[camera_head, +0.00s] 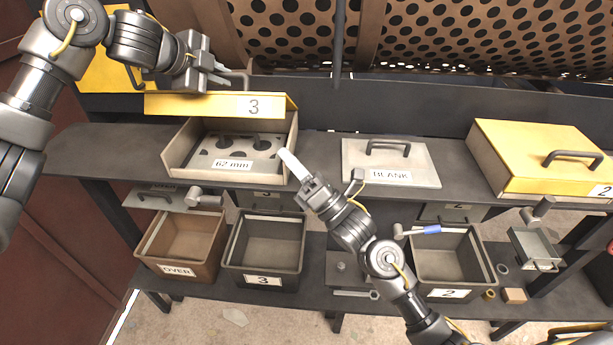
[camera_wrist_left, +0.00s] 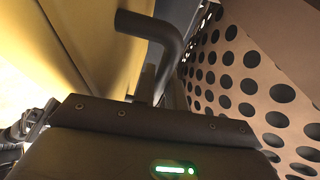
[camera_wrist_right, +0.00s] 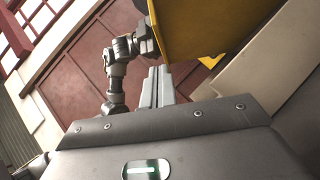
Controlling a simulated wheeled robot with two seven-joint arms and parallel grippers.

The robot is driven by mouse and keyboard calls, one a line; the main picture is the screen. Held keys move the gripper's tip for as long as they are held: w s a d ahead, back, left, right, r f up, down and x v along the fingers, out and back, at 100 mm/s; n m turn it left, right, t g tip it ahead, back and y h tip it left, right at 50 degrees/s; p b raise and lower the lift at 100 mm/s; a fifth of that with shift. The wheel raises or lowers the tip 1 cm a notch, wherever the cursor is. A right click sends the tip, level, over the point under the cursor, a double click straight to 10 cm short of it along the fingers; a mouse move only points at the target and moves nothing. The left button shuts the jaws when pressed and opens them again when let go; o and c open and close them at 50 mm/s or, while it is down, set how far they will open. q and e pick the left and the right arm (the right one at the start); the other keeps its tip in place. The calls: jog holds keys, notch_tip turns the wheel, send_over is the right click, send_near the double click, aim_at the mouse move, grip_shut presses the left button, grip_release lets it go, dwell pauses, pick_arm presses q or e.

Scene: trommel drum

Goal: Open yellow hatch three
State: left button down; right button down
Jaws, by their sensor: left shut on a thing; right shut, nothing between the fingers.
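The yellow lid of hatch three (camera_head: 200,104), marked 3, stands raised at the back of its box (camera_head: 176,150). My left gripper (camera_head: 222,80) is shut on the lid's dark handle (camera_wrist_left: 160,40), behind the lid's top edge. My right gripper (camera_head: 289,162) is shut and empty at the box's front right corner; I cannot tell whether it touches the wall. In the right wrist view its fingers (camera_wrist_right: 155,87) point toward the yellow lid (camera_wrist_right: 205,25).
A grey BLANK cover (camera_head: 385,160) and closed yellow hatch two (camera_head: 535,150) lie to the right on the shelf. Bins OVER (camera_head: 150,250), 3 (camera_head: 230,262) and 2 (camera_head: 412,275) stand below. The perforated drum (camera_head: 440,35) is behind. A yellow panel (camera_head: 100,75) is at far left.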

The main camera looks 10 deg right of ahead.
jog(key=w+r, duration=0.1)
jog(key=r, duration=0.1)
jog(key=w+r, duration=0.2)
jog(key=shift+w, duration=0.15)
jog(key=shift+r, duration=0.1)
